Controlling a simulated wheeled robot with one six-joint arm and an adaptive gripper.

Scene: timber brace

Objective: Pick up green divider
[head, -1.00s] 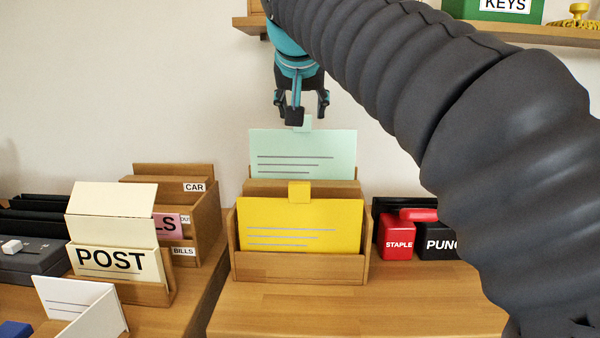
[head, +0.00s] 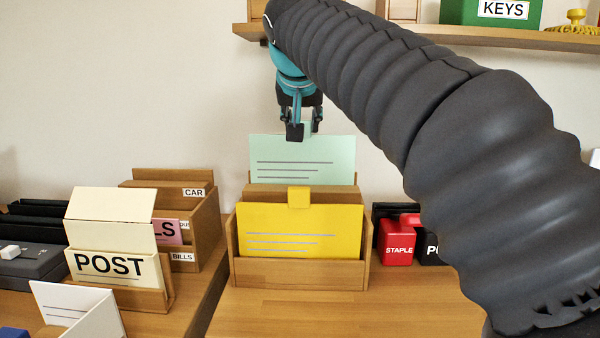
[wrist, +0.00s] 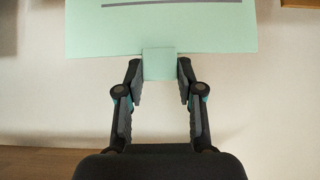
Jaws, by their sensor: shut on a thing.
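The green divider (head: 302,161) is a pale mint card with grey lines and a small top tab. It stands upright in the wooden box (head: 299,273), behind a yellow divider (head: 300,228). My gripper (head: 304,130) is above the card, shut on its tab. In the wrist view, the fingers (wrist: 160,68) press on the two side edges of the tab, and the green card (wrist: 160,32) spreads beyond it. The card's lower part is hidden by the box and the yellow divider.
A red stapler box (head: 397,243) and a black punch stand right of the box. A POST holder (head: 113,266) and a wooden sorter (head: 205,228) stand left. A shelf (head: 420,33) with a green KEYS box hangs above. The table front is clear.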

